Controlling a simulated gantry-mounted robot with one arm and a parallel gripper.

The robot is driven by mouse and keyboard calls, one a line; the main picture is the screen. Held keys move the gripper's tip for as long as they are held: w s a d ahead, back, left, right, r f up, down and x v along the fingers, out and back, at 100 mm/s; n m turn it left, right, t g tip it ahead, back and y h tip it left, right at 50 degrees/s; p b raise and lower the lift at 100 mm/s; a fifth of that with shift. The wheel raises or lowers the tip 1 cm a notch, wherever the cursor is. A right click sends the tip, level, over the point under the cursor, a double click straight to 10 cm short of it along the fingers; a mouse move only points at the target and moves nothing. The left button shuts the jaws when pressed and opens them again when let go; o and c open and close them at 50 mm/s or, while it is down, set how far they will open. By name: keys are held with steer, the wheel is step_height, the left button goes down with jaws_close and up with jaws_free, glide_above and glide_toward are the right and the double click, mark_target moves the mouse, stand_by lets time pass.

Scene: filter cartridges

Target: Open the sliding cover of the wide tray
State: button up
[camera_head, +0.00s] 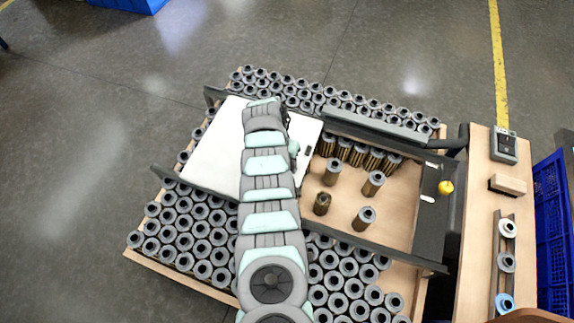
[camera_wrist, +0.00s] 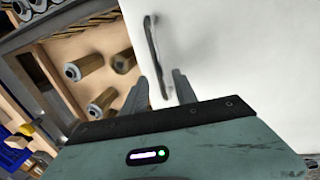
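The white sliding cover (camera_head: 215,150) lies over the left part of the wide tray (camera_head: 430,215), and the tray's right part is uncovered. In the wrist view the cover (camera_wrist: 240,60) fills the right side, with a dark bar handle (camera_wrist: 152,45) near its edge. My gripper (camera_wrist: 162,78) is open, its two fingers on either side of the handle's near end. Whether either finger touches the handle is unclear. In the head view my arm crosses over the cover and hides part of it.
Several cartridges (camera_head: 373,183) stand in the uncovered part of the tray. Dense rows of cartridges (camera_head: 190,225) surround the tray. A yellow knob (camera_head: 446,187) sits at its right end. A wooden side bench (camera_head: 480,220) and a blue crate (camera_head: 552,200) stand to the right.

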step_height(320, 180, up, 10)
steer(key=a+p, duration=0.1)
steer(key=p, duration=0.2)
steer(key=shift+w+a, duration=0.4)
steer(key=shift+w, duration=0.05)
steer(key=shift+f, duration=0.15)
